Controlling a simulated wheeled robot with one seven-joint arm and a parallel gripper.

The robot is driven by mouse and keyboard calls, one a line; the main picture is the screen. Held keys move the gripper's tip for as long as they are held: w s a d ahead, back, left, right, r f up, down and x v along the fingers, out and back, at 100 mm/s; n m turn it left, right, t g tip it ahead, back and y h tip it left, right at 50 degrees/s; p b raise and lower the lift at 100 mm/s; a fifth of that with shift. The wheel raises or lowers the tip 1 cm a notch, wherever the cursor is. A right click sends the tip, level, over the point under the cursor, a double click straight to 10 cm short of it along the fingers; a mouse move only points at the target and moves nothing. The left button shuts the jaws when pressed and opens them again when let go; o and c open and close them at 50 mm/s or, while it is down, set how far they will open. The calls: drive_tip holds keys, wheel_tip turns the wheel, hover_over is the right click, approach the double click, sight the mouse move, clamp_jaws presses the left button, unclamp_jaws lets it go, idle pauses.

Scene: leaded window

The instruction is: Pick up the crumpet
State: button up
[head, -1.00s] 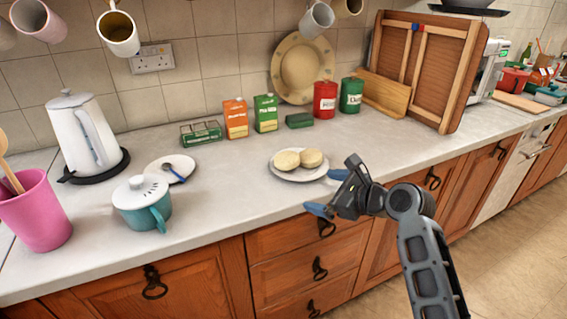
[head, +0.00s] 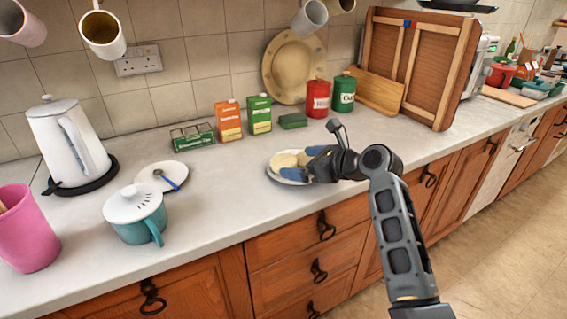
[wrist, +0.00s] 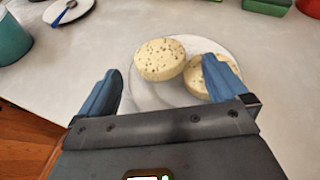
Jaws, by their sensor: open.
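Two pale round crumpets lie on a white plate on the counter. In the wrist view, one crumpet (wrist: 160,60) sits toward the middle, ahead of and between my blue fingers. The other crumpet (wrist: 206,78) is partly hidden behind my right finger. The plate (wrist: 235,50) shows around them; it is also in the head view (head: 274,173). My gripper (wrist: 163,88) is open and empty, with its fingertips over the near part of the plate. In the head view, my gripper (head: 300,162) hides part of the plate and crumpets (head: 285,160).
A teal lidded pot (head: 138,215), a small plate with a blue spoon (head: 162,176) and a white kettle (head: 68,140) stand left. Boxes (head: 229,121) and red and green canisters (head: 318,98) stand behind. The counter in front of the boxes is clear.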

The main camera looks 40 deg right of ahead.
sight(287, 161)
drive_tip(key=x, duration=0.4)
drive_tip(key=shift+w+a+f, duration=0.1)
drive_tip(key=shift+w, duration=0.15)
drive_tip(key=c, duration=1.1)
